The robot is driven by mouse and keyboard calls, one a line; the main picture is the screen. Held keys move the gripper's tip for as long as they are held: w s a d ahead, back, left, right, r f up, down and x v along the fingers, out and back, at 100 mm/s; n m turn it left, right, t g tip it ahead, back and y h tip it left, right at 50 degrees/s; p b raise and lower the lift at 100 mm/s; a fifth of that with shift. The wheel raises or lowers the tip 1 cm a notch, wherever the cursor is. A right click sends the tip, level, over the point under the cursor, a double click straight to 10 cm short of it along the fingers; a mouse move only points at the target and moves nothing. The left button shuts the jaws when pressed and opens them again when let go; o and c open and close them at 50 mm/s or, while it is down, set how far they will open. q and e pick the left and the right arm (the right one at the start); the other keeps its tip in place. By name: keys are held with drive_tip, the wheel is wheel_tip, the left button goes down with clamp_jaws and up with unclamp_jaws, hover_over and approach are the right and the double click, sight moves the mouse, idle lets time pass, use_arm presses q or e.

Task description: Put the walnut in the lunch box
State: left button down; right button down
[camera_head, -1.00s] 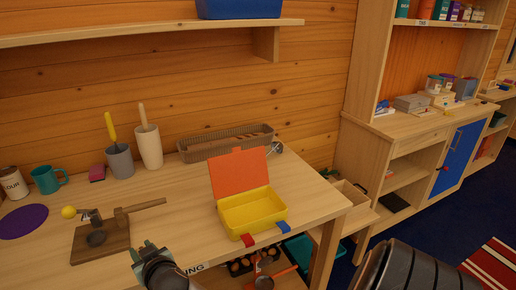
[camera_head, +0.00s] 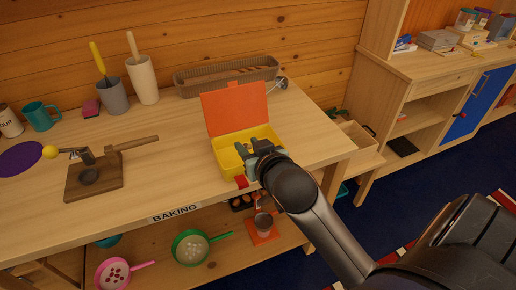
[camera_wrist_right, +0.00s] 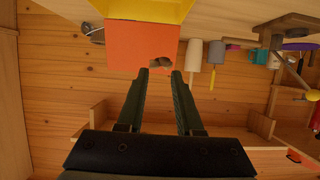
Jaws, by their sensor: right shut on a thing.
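The yellow lunch box (camera_head: 219,155) stands on the workbench with its orange lid (camera_head: 233,108) raised at the back; both also show in the right wrist view, the box (camera_wrist_right: 150,10) at the top edge and the lid (camera_wrist_right: 135,45) below it. My right gripper (camera_head: 255,147) is over the front right part of the open box. In the right wrist view, its fingers (camera_wrist_right: 160,75) are a little apart with the brown walnut (camera_wrist_right: 160,62) at their tips, against the orange lid. The walnut cannot be made out in the head view. My left gripper is not in view.
A wooden tool with a yellow ball knob (camera_head: 90,175) lies left of the box. A woven basket (camera_head: 225,75) is behind the lid. A grey cup (camera_head: 112,96), a cream cup (camera_head: 142,80) and a teal mug (camera_head: 40,116) stand at the back left. Bench between is clear.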

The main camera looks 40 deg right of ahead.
drive_tip(key=w+d+f, duration=0.2)
drive_tip(key=w+f, duration=0.1)
drive_tip(key=w+d+f, duration=0.3)
drive_tip(key=w, duration=0.1)
drive_tip(key=w+d+f, duration=0.2)
drive_tip(key=w+f, duration=0.1)
drive_tip(key=shift+w+d+f, duration=0.15)
drive_tip(key=shift+d+f, duration=0.05)
drive_tip(key=shift+d, duration=0.05)
drive_tip(key=shift+f+b, duration=0.4)
drive_tip(key=shift+f, duration=1.1)
drive_tip(key=shift+f, duration=0.1)
drive_tip(key=shift+f, duration=0.4)
drive_tip(key=shift+f, duration=0.1)
drive_tip(key=c, duration=0.6)
unclamp_jaws()
